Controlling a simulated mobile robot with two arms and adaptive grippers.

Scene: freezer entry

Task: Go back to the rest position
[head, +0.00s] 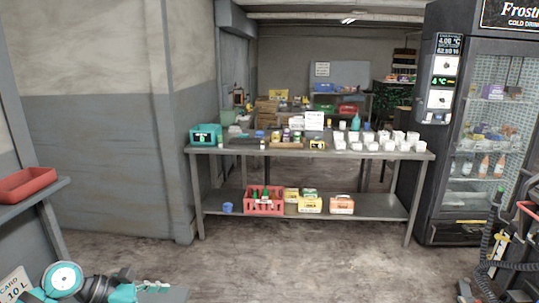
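Part of my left arm (64,279), with teal caps and dark links, shows in the bottom left corner of the head view. It lies low over the floor, in front of a white sign, and no gripper fingers can be made out on it. My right gripper is not seen. I see no thing held by me.
A grey two-level table (310,157) stands ahead, with white tubs and boxes on top and a red crate (265,204) below. A glass-door drinks cooler (485,130) stands right. A red tray (27,183) sits on a left shelf. The middle floor (300,265) is clear.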

